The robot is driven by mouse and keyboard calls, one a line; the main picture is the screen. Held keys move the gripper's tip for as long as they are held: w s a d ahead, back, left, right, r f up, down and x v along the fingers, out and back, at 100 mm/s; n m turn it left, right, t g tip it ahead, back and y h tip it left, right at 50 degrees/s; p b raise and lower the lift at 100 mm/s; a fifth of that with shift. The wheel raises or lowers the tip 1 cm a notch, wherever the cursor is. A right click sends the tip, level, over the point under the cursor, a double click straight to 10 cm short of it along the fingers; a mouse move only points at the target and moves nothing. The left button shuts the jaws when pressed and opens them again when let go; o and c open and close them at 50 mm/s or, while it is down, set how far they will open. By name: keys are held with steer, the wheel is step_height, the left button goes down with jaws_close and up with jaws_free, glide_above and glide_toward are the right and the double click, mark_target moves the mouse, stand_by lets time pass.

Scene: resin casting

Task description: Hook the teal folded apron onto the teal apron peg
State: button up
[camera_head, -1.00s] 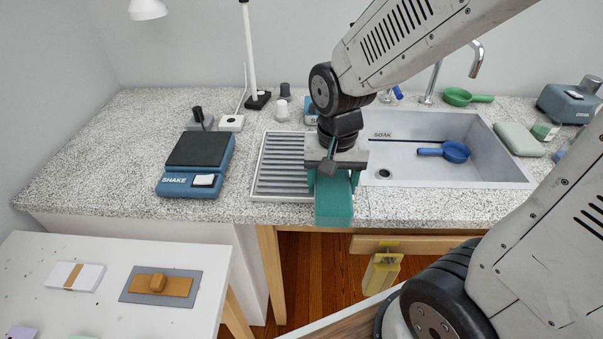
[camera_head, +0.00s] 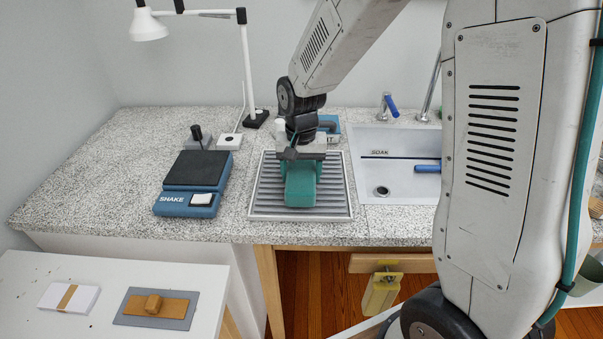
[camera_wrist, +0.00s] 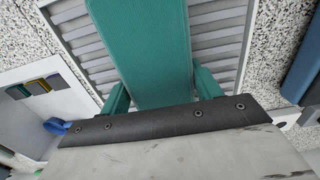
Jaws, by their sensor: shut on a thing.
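The teal folded apron (camera_head: 300,190) is held in my gripper (camera_head: 302,165), over the ribbed metal drainer in the head view. My gripper is shut on it, with a teal finger on each side. In the wrist view the apron (camera_wrist: 145,45) extends away from my gripper (camera_wrist: 163,92), flat and long, above the drainer slats. I cannot tell the gap between apron and drainer. I cannot make out the teal apron peg in either view; my arm hides much of the right side in the head view.
The drainer (camera_head: 265,208) lies between the shake scale (camera_head: 190,180) and the sink (camera_head: 405,185). A yellow folded item (camera_head: 381,292) hangs at the wooden rail (camera_head: 400,263) under the counter. A white table (camera_head: 40,270) stands front left. A lamp (camera_head: 150,25) rises behind.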

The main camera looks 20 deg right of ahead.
steer(key=shift+f, duration=0.25)
steer(key=shift+f, duration=0.2)
steer(key=o, duration=1.1)
steer(key=shift+c, duration=0.2)
